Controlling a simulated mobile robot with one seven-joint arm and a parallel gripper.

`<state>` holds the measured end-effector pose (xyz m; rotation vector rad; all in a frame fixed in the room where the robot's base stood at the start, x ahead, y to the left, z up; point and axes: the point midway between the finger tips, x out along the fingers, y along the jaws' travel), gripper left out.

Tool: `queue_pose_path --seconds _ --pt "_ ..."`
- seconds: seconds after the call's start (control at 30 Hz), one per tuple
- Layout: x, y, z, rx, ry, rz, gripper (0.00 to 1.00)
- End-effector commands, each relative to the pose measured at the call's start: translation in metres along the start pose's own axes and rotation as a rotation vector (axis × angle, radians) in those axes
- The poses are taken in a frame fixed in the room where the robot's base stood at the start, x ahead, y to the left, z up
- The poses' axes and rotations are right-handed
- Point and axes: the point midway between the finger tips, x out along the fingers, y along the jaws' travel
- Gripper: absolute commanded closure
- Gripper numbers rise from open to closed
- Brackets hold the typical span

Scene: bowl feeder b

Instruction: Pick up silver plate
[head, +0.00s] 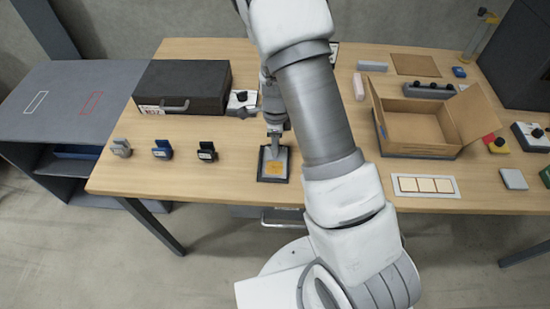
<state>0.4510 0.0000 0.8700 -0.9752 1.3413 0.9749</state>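My gripper (274,153) points down at the table's front, left of my arm. Its fingertips are at or just above a small dark-framed tray (264,177) with an orange-tan square in it. The fingers are small here, and I cannot tell whether they are open, shut or touching anything. A flat silver-grey square plate (513,179) lies on the table at the right, well apart from my gripper. Whether a silver plate also lies under the fingers is not clear.
A black case (182,87) and several small clamp-like holders (162,149) are on the left. An open cardboard box (418,127), a white strip with tan squares (425,186) and a red-yellow button (495,144) are on the right. My arm hides the table's middle.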

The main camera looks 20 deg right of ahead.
Motion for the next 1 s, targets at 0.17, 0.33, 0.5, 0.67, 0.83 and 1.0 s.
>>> queue_pose_path --seconds 0.17,0.33,0.5,0.67,0.83,1.0 --pt "0.000 0.000 0.000 0.000 0.000 0.000 1.00" --pt "0.000 0.000 0.000 0.000 0.000 0.000 1.00" --pt "0.000 0.000 0.000 0.000 0.000 0.000 1.00" --pt "-0.004 0.000 0.000 -0.001 0.000 -0.001 1.00" --pt "-0.019 -0.001 0.000 -0.001 -0.001 -0.003 1.00" --pt "-0.046 0.000 -0.004 0.003 -0.001 -0.003 1.00"
